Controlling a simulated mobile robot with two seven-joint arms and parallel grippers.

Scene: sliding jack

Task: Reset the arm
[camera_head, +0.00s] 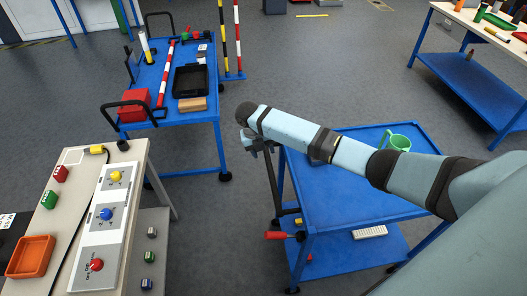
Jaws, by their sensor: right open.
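My right arm reaches in from the right edge, stretched over the blue cart (340,194) toward the middle of the view. My right gripper (253,149) is at its far end, above the gap between the two blue carts and left of the near cart's back corner. It looks small and dark here, with its jaws open and nothing seen between them. The arm hides part of the near cart's top. My left gripper is out of view.
Another blue cart (182,117) carries a black tray (190,81) and red box (135,105). A control-panel table (137,152) stands left. Grey floor lies between.

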